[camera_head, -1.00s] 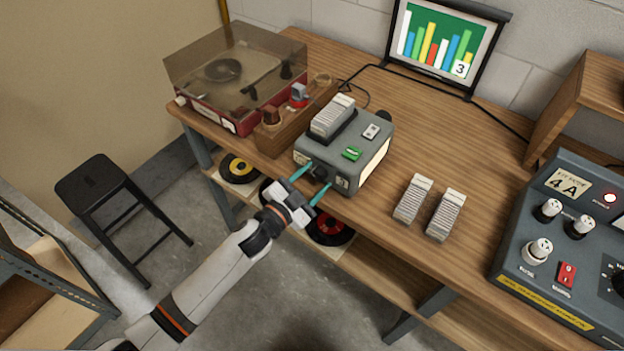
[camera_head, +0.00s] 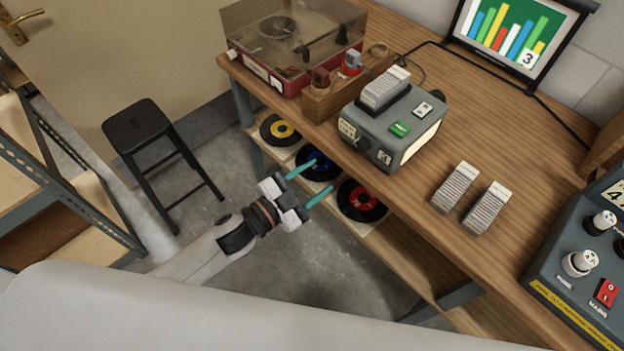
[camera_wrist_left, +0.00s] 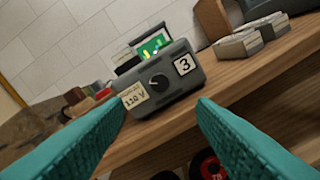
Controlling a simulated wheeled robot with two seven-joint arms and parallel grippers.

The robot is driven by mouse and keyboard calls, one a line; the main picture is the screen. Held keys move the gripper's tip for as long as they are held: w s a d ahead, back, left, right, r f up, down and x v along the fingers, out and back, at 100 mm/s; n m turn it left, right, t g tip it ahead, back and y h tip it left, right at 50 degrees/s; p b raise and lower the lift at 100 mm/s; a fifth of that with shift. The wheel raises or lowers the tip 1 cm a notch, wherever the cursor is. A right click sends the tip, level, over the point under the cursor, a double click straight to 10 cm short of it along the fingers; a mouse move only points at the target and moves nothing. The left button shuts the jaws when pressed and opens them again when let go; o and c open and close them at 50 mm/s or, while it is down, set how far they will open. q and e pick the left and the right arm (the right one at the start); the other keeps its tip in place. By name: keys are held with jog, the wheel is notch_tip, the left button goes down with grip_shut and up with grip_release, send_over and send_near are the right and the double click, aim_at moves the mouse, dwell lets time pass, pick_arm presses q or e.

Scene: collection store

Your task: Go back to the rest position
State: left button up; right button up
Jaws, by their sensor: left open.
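My left gripper (camera_head: 307,186) is open and empty, with two teal fingers spread apart. In the head view it is in front of the wooden bench (camera_head: 520,205), over the lower shelf with records, clear of the grey projector box (camera_head: 405,135). In the left wrist view both fingers frame the box (camera_wrist_left: 185,78), which has a knob, a 110 V label and a 3 label. Nothing is between the fingers. My right gripper does not show.
A record player (camera_head: 290,45) is on the bench's far left. Two slide trays (camera_head: 455,187) lie right of the box, beside a control panel (camera_head: 585,260). A black stool (camera_head: 140,125) stands on the floor left of the bench. A metal shelf (camera_head: 75,195) is at the left edge.

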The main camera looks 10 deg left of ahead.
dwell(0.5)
pick_arm(q)
jog(key=s+a+f+n+g+y, duration=0.1)
jog(key=a+f+n+y, duration=0.3)
jog(key=f, duration=0.7)
jog(key=a+f+n+g+y, duration=0.1)
jog(key=a+f+y, duration=0.2)
jog(key=a+f, duration=0.55)
jog(key=s+a+f+n+g+y, duration=0.1)
jog(key=s+f+n+g, duration=0.1)
jog(key=s+f, duration=0.5)
jog(key=s+a+f+n+g+y, duration=0.15)
jog(key=s+f, duration=0.35)
jog(key=f, duration=0.5)
jog(key=s+f+n+g+y, duration=0.1)
jog(key=s+f+g, duration=0.2)
jog(key=s, duration=0.8)
jog(key=s+f+n+g, duration=0.2)
jog(key=s+f+g, duration=0.2)
jog(key=s+f, duration=0.3)
jog(key=s+a, duration=0.1)
jog(key=s, duration=0.4)
jog(key=shift+s+f+y, duration=0.2)
jog(key=shift+f+y, duration=0.1)
jog(key=shift+y, duration=0.05)
